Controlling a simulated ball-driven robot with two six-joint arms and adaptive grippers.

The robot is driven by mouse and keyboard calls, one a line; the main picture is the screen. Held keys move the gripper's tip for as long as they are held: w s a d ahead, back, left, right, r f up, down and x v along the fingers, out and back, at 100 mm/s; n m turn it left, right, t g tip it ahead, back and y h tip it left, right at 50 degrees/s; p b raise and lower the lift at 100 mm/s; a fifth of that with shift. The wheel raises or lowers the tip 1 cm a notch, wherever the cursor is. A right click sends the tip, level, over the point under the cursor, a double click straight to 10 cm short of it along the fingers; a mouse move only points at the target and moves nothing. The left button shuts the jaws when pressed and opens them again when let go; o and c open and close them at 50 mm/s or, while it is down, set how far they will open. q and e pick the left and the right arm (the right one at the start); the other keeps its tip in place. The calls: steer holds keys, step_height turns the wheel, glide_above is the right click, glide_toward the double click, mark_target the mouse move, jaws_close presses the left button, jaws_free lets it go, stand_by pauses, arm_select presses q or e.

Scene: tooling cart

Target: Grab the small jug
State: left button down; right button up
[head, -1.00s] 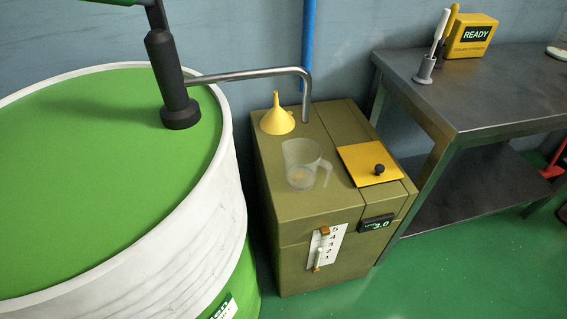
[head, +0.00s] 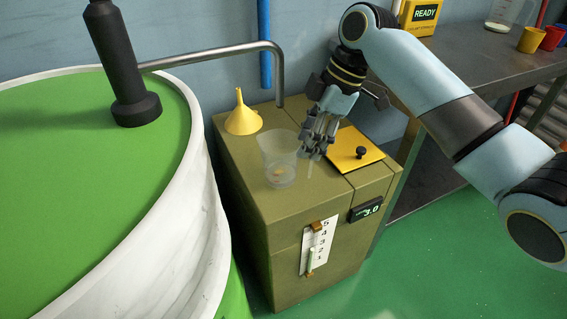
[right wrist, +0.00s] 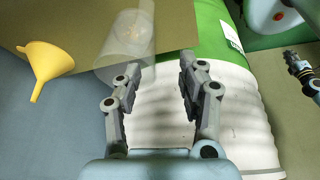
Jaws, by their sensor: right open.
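The small jug (head: 277,158) is a clear, frosted measuring jug standing upright on the olive cabinet top. My right gripper (head: 313,148) is open and points down at the jug's right side, where its handle is hidden in the head view. In the right wrist view the jug (right wrist: 122,42) lies just beyond the left finger, and the open fingers (right wrist: 158,82) have nothing between them. I cannot tell whether a finger touches the jug. Part of what looks like my left gripper (right wrist: 303,72) shows at the right edge there, its jaws unclear.
A yellow funnel (head: 243,115) stands behind and left of the jug. A yellow lid with a black knob (head: 359,153) lies to its right. A bent metal pipe (head: 225,53) passes behind. The green-topped drum (head: 60,180) stands close on the left, a metal bench (head: 480,68) at right.

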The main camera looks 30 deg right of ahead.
steer(key=shift+w+d+r+n+y, duration=0.15)
steer(key=shift+w+r+n, duration=0.15)
steer(key=shift+w, duration=0.25)
steer(key=shift+w+d+r+n+y, duration=0.1)
steer(key=shift+w+r+n+y, duration=0.1)
steer(key=shift+w+r, duration=0.3)
steer(key=shift+w+a+f, duration=0.2)
steer(key=shift+w+f, duration=0.05)
steer(key=shift+f, duration=0.15)
steer(key=b, duration=0.2)
glide_toward(277, 180)
steer(key=shift+w+f, duration=0.35)
steer(key=shift+w, duration=0.2)
steer(key=x, duration=0.3)
steer(key=b+x, duration=0.1)
steer(key=x, duration=0.1)
steer(key=shift+s+f, duration=0.1)
steer(key=shift+s, duration=0.2)
jaws_close()
